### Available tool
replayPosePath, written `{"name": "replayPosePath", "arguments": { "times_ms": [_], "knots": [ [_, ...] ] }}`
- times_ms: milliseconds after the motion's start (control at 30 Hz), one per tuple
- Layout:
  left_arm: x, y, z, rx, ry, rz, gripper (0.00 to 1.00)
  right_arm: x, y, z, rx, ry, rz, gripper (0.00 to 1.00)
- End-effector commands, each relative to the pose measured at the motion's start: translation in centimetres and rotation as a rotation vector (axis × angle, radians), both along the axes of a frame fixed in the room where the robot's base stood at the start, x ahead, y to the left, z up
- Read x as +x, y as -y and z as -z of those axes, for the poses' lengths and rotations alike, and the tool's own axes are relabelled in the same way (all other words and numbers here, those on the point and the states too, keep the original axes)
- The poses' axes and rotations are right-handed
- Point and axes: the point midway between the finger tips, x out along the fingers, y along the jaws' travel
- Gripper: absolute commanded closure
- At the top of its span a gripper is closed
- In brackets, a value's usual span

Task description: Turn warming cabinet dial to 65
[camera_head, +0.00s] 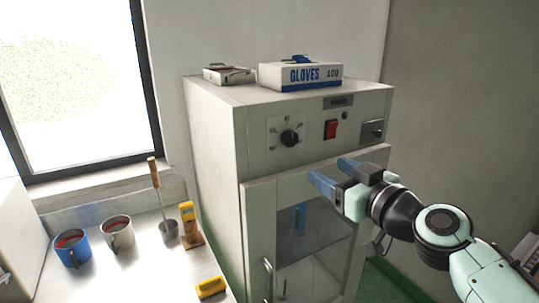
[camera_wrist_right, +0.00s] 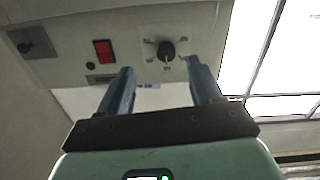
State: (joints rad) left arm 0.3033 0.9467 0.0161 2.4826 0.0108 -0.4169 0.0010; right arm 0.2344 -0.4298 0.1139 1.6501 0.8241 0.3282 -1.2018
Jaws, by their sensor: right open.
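The warming cabinet (camera_head: 212,135) is a tall off-white box with a glazed door. Its black dial (camera_head: 290,138) sits on a marked plate at the left of the upper front panel; the marks are too small to read. My right gripper (camera_head: 330,172) is open and empty in front of the cabinet, below and to the right of the dial, and apart from it. In the right wrist view the dial (camera_wrist_right: 166,50) shows beyond the gap between the blue fingers (camera_wrist_right: 158,72), nearer the right finger. My left gripper is not in view.
A red switch (camera_head: 330,129) and a latch plate (camera_head: 372,131) are right of the dial. A glove box (camera_head: 300,76) lies on top.

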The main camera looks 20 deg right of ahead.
Motion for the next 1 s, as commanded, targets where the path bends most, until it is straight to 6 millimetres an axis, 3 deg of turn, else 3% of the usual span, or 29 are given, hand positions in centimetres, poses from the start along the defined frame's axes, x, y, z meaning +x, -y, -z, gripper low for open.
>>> {"name": "replayPosePath", "arguments": {
  "times_ms": [100,233,700,1000],
  "knots": [
    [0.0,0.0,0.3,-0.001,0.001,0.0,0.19,-1.5,-0.3,-2.4,-0.029,0.056,-0.009,0.35],
    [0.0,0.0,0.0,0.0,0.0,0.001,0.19,-0.8,-0.5,-2.8,-0.031,0.061,-0.011,0.35],
    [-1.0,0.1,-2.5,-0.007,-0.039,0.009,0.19,8.5,-1.1,-2.8,-0.028,0.057,-0.01,0.35],
    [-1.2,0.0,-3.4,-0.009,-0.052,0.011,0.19,11.5,-1.4,-2.7,-0.029,0.059,-0.008,0.35]
  ]
}}
